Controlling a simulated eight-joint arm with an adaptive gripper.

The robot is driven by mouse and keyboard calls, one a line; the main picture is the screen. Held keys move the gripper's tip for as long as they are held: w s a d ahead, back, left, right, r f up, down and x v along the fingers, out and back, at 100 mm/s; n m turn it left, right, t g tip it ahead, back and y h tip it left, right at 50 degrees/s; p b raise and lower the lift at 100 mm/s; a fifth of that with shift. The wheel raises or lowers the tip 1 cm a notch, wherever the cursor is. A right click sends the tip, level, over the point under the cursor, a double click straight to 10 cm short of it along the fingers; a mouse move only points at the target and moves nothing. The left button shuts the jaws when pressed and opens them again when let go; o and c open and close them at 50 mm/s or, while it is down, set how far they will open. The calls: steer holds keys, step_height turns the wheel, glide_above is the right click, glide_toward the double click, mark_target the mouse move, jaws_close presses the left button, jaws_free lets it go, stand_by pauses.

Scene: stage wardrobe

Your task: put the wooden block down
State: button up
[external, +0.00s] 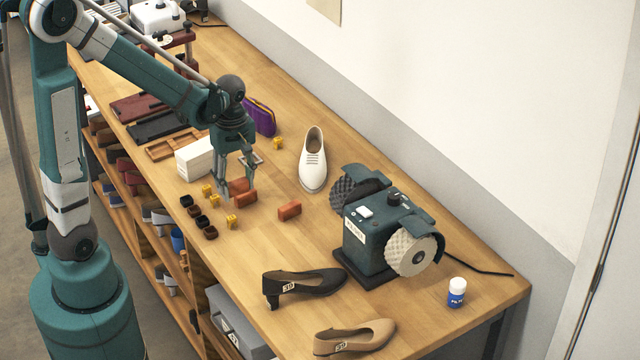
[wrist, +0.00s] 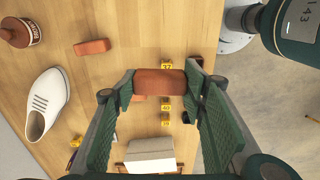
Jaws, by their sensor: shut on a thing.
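My gripper (external: 239,182) points down over the middle of the bench and is shut on a reddish-brown wooden block (external: 238,186). In the wrist view the block (wrist: 160,82) lies crosswise between the two green fingers, with both ends against them. The gap under the held block cannot be judged clearly.
Yellow number tags (external: 215,200) and small dark pieces (external: 202,221) lie left of the blocks. A white box (external: 193,157) stands behind left. A white shoe (external: 313,160), grinder (external: 370,235) and black heel (external: 302,285) surround some bare bench (external: 265,245).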

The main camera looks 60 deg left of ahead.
steer(key=w+a+r+p, duration=0.2)
steer(key=a, duration=0.6)
steer(key=w+a+r+p, duration=0.1)
steer(key=w+a+r, duration=0.1)
steer(key=a, duration=0.6)
step_height(320, 180, up, 2)
steer(key=p, duration=0.3)
glide_above(200, 147)
steer(key=shift+f, duration=2.9)
steer(key=shift+f, duration=2.05)
steer(key=shift+f, duration=0.2)
